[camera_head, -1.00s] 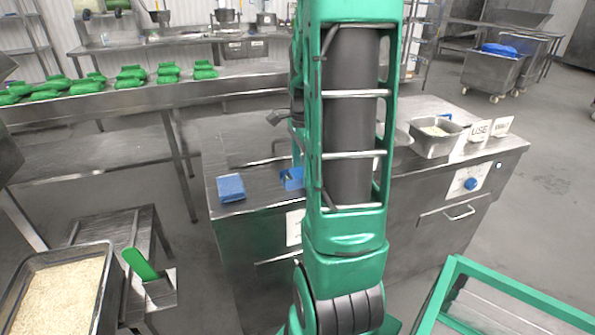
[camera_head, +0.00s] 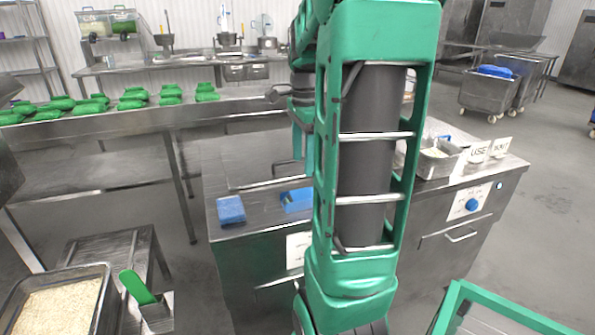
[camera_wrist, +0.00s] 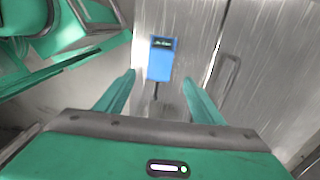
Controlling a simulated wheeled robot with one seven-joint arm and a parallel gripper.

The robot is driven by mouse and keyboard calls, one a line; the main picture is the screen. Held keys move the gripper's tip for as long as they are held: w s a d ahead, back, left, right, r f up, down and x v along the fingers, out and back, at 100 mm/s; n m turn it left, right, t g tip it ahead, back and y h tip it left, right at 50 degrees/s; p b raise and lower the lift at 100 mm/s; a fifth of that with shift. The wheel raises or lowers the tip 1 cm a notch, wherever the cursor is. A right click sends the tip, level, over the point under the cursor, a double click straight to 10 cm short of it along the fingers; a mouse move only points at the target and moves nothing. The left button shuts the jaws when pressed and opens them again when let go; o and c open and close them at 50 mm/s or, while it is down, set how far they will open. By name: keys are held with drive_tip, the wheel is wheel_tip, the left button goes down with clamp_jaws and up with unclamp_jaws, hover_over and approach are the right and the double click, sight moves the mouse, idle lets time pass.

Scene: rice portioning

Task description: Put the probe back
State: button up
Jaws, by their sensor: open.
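A blue device with a small dark display (camera_wrist: 161,58), which looks like the probe, shows in the wrist view over a steel surface. A thin dark stem or cord runs down from it. My gripper (camera_wrist: 158,84) is open, with its green fingers to either side below the device and nothing held between them. A blue holder-like piece (camera_head: 297,199) sits on the steel counter (camera_head: 250,165), partly behind my arm. A blue bit (camera_head: 443,138) also shows by the steel pan (camera_head: 437,163); I cannot tell what it is.
A blue box (camera_head: 231,210) sits on the counter's left end. Signs (camera_head: 478,150) stand at the right by the pan. A rice tray (camera_head: 108,290) and a green-handled tool (camera_head: 138,287) are at lower left. Green packs (camera_head: 131,104) line the bench behind.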

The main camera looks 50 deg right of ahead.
drive_tip(key=s+a+f+n, duration=0.3)
drive_tip(key=s+a+n, duration=0.3)
drive_tip(key=a+n, duration=0.2)
drive_tip(key=s+a+f+n, duration=0.3)
drive_tip(key=s+a+n, duration=0.4)
drive_tip(key=a+n, duration=0.2)
drive_tip(key=shift+s+a+f+n, duration=0.25)
drive_tip(key=shift+n, duration=0.25)
